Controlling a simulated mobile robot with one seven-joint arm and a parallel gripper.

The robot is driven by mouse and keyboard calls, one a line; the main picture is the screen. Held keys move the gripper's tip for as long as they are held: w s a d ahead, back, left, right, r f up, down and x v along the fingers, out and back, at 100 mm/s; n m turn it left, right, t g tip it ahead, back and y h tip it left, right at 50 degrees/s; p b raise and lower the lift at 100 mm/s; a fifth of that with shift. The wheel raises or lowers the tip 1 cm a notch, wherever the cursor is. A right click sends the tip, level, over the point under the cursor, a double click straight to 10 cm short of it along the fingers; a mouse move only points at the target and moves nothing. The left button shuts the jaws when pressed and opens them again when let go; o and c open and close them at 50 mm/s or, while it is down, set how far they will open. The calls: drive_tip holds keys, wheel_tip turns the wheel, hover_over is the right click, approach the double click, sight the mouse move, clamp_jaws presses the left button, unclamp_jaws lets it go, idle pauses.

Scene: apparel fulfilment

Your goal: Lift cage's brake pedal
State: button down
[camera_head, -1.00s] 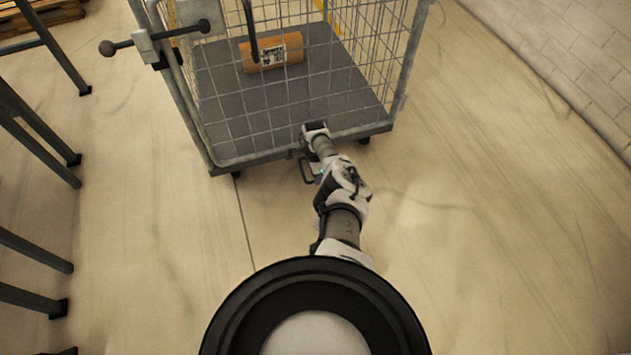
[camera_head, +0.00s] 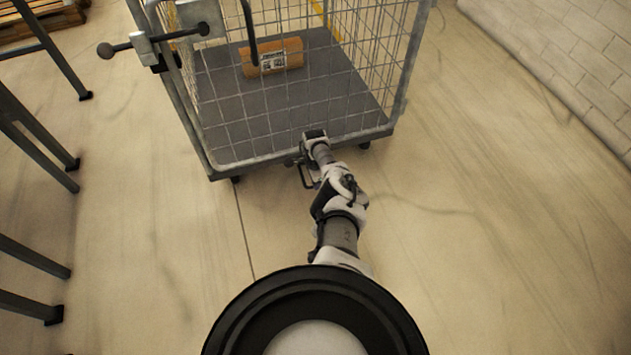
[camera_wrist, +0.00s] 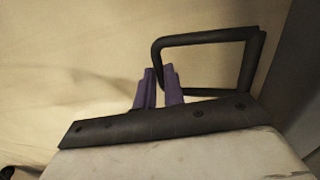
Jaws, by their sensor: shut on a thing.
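The cage (camera_head: 398,100) is a grey wire roll cage, upright on the floor in the head view. Its brake pedal (camera_head: 304,178) is a dark loop below the front edge of the base. In the wrist view the pedal (camera_wrist: 210,38) is a black, roughly rectangular loop. My gripper (camera_wrist: 160,72) has purple fingers shut on the near side bar of this loop, at its left end. In the head view my wrist hides the fingertips, and the gripper is low at the cage's front edge.
A brown parcel (camera_head: 282,56) with a label lies on the cage floor. A dark bar with a ball end (camera_head: 106,50) sticks out left of the cage. Dark rack legs (camera_head: 36,145) stand at the left, a brick wall (camera_head: 575,60) at the right. Open floor lies between.

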drive_tip(key=shift+r, duration=0.1)
drive_tip(key=shift+w+r+p, duration=0.25)
drive_tip(key=shift+r+p, duration=0.7)
drive_tip(key=shift+r, duration=0.15)
drive_tip(key=shift+w+a+r+p, duration=0.2)
drive_tip(key=shift+w+r, duration=0.1)
drive_tip(key=shift+r, duration=0.35)
drive_tip(key=shift+w+a+r+p, duration=0.15)
drive_tip(key=shift+w+r, duration=0.1)
drive_tip(key=shift+r, duration=0.35)
drive_tip(key=shift+s, duration=0.1)
drive_tip(key=c, duration=1.5)
unclamp_jaws()
drive_tip(key=shift+d, duration=0.1)
